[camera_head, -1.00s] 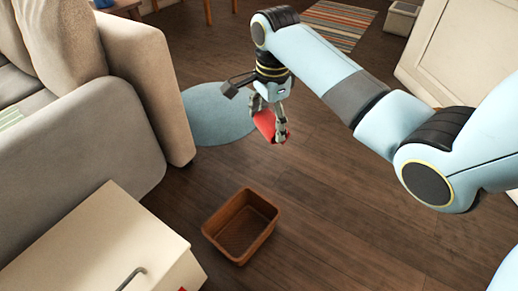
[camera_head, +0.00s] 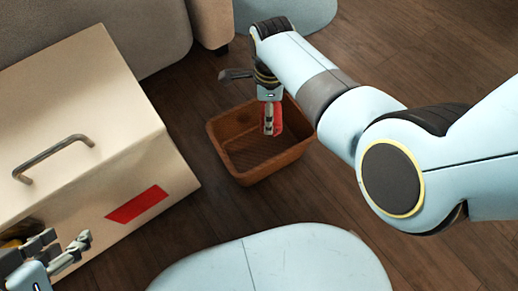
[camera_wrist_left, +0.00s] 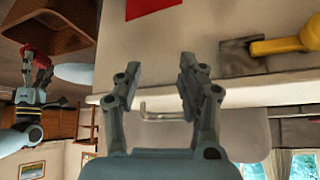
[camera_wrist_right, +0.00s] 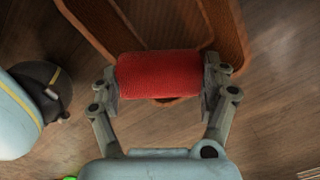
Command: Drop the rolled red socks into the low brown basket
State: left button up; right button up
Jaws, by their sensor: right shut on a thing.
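The rolled red socks (camera_wrist_right: 158,75) are held between the fingers of my right gripper (camera_wrist_right: 160,82). In the head view my right gripper (camera_head: 270,122) holds the red socks (camera_head: 277,119) in front of or above the low brown basket (camera_head: 262,170). The basket (camera_wrist_right: 228,35) also shows behind the socks in the right wrist view. I cannot tell how high above it the socks are. My left gripper (camera_wrist_left: 158,85) is open and empty, its fingers apart; in the head view it (camera_head: 72,250) is at the lower left.
A cream cabinet (camera_head: 85,105) with a metal handle (camera_head: 52,158) and a red patch (camera_head: 137,204) stands left of the basket. A grey sofa (camera_head: 150,30) is behind it. A yellow-handled tool (camera_wrist_left: 285,46) shows in the left wrist view. Wooden floor (camera_head: 400,50) is clear at right.

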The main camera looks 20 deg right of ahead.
jog(key=shift+a+f, duration=0.15)
jog(key=shift+f, duration=0.4)
jog(key=shift+s+f+b, duration=0.1)
jog(key=shift+f+b, duration=0.55)
jog(key=shift+b, duration=0.05)
jog(key=shift+f+b, duration=0.65)
jog(key=shift+f, duration=0.1)
notch_tip(320, 180, down, 2)
jog(key=shift+f+b, duration=0.2)
jog(key=shift+b, duration=0.95)
pick_arm(q)
jog(key=w+d+r+m+t+h, duration=0.1)
jog(key=w+r+t, duration=0.5)
jog(key=t, duration=0.3)
jog(key=shift+w+d+r+t, duration=0.15)
jog(key=shift+d+r+t, duration=0.15)
jog(key=shift+r, duration=0.1)
